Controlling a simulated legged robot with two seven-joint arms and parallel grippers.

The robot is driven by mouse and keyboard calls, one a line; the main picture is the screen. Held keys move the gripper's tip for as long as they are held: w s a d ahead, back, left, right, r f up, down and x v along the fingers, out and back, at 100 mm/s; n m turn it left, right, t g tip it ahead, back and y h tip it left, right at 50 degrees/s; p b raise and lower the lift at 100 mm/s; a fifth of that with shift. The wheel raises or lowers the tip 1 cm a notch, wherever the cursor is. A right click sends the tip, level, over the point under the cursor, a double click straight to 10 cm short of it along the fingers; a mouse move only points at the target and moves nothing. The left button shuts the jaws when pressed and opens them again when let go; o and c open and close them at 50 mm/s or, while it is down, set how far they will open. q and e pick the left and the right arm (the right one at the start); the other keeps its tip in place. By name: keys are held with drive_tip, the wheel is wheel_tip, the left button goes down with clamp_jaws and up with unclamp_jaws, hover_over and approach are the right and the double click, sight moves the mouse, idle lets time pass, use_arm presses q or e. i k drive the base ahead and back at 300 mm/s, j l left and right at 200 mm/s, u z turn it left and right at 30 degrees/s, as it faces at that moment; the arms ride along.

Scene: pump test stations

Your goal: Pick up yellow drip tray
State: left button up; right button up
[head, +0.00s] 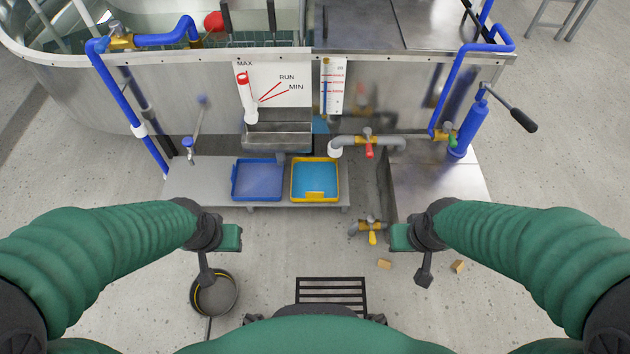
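The yellow drip tray (315,198) has a yellow rim and a bright blue inside. It lies flat on the low grey shelf (210,185), below the white pipe outlet and right of a blue tray (258,196). My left gripper (207,277) hangs below and left of the trays, over a round dark pan on the floor. My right gripper (424,277) hangs below and right of the yellow tray. Both are apart from the trays, and nothing shows held in either. Their fingers are too small and dark to tell open from shut.
A grey pipe with a red-handled valve (368,143) runs beside the yellow tray's upper right. A yellow-handled valve (371,230) sits lower right. A metal trough (278,135) hangs above the trays. The round pan (232,300), a floor grate (331,292) and small blocks (384,264) lie in front.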

sight(313, 180)
drive_tip(key=j+z, duration=0.25)
drive_tip(key=z, duration=0.2)
drive_tip(key=j+z, duration=0.6)
drive_tip(key=z, duration=0.25)
drive_tip(key=i+j, duration=0.1)
drive_tip(key=j, duration=0.35)
drive_tip(key=i+j, duration=0.1)
drive_tip(key=j, duration=0.35)
drive_tip(key=j+u, duration=0.15)
drive_tip(key=u, duration=0.25)
drive_tip(key=i+j+u, duration=0.1)
drive_tip(key=u, duration=0.25)
drive_tip(key=j+u, duration=0.1)
drive_tip(key=u, duration=0.3)
drive_tip(key=i, duration=0.05)
